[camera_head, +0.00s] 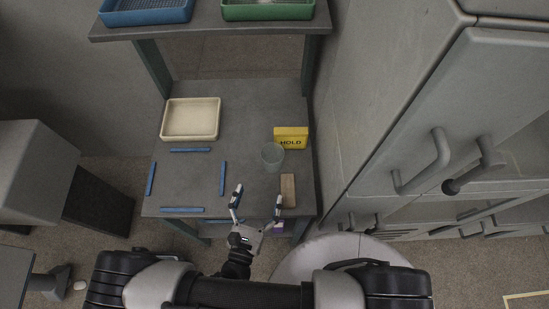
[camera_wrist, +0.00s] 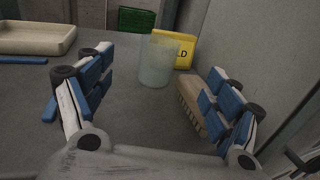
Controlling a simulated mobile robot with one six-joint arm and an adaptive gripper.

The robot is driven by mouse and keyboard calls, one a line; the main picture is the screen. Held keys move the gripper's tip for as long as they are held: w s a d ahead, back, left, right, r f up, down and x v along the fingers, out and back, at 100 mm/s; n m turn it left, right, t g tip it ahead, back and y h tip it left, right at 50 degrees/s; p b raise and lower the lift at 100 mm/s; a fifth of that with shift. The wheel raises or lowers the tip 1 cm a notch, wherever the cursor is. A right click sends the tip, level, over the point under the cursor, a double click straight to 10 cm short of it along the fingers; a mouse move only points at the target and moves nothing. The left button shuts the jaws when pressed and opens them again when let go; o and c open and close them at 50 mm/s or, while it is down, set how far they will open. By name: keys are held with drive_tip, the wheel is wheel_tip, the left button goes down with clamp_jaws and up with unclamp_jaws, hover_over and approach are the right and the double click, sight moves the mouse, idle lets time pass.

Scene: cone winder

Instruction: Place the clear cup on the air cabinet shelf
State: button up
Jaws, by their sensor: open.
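The clear cup (camera_head: 272,157) stands upright on the grey table in front of a yellow HOLD sign (camera_head: 291,138). In the wrist view the cup (camera_wrist: 157,60) is ahead of my gripper and a little above the middle of the picture. My gripper (camera_head: 258,196) is open and empty over the table's front edge, with the cup beyond its fingertips and not touched. Its fingers also show at both sides of the wrist view (camera_wrist: 157,92). Grey cabinets with handles (camera_head: 425,165) stand at the right; I cannot tell which part is the air cabinet shelf.
A wooden-topped brush (camera_head: 289,190) lies near the right finger. A cream tray (camera_head: 190,119) sits at the table's back left, and blue strips (camera_head: 222,178) mark a bare square. Blue (camera_head: 146,14) and green (camera_head: 268,10) trays sit on the upper shelf.

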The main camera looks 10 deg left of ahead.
sight(269, 165)
drive_tip(key=w, duration=0.6)
drive_tip(key=w+b, duration=0.1)
drive_tip(key=w, duration=0.2)
drive_tip(key=shift+d, duration=0.25)
drive_tip(key=shift+w+d+f+b, duration=0.15)
drive_tip(key=shift+w+b, duration=0.2)
drive_tip(key=shift+w, duration=1)
drive_tip(key=shift+w+a+f+b, duration=0.1)
drive_tip(key=shift+w+b, duration=0.2)
drive_tip(key=shift+w, duration=1)
drive_tip(key=shift+c, duration=0.2)
drive_tip(key=c, duration=1.2)
drive_tip(key=shift+r, duration=0.1)
